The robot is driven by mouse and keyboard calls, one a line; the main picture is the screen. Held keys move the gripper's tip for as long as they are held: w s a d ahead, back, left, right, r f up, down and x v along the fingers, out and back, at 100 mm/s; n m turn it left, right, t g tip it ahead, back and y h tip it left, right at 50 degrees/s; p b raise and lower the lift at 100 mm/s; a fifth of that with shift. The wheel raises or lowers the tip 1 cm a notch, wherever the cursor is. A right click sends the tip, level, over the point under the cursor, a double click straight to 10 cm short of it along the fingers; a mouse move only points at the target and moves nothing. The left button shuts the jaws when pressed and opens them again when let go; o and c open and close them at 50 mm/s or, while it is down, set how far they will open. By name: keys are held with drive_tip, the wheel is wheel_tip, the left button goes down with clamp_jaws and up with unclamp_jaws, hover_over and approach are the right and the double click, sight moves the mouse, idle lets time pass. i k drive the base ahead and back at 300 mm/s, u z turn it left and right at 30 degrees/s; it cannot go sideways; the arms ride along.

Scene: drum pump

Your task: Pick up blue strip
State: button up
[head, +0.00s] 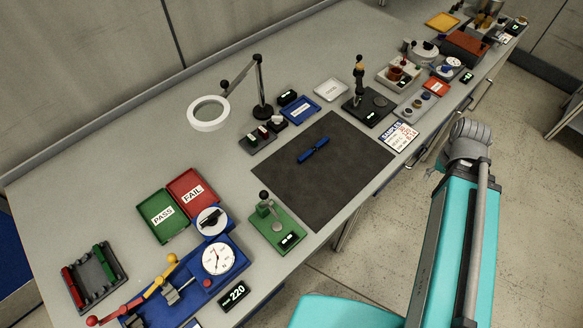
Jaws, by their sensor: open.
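The blue strip (314,149) lies flat and slantwise on the dark mat (312,194), a little above the mat's middle. It has a darker patch near its centre, too small to make out. Nothing touches it apart from the mat.
A magnifier lamp (208,113) overhangs the bench to the left. A black press (368,107) stands beyond the mat and a green press (276,224) at its near-left edge. Green PASS (158,233) and red FAIL (205,191) trays lie left. The mat is otherwise clear.

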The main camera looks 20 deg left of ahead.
sight(305, 155)
drive_tip(key=k, duration=0.95)
drive_tip(key=u, duration=1.1)
drive_tip(key=i, duration=0.5)
drive_tip(key=u, duration=0.05)
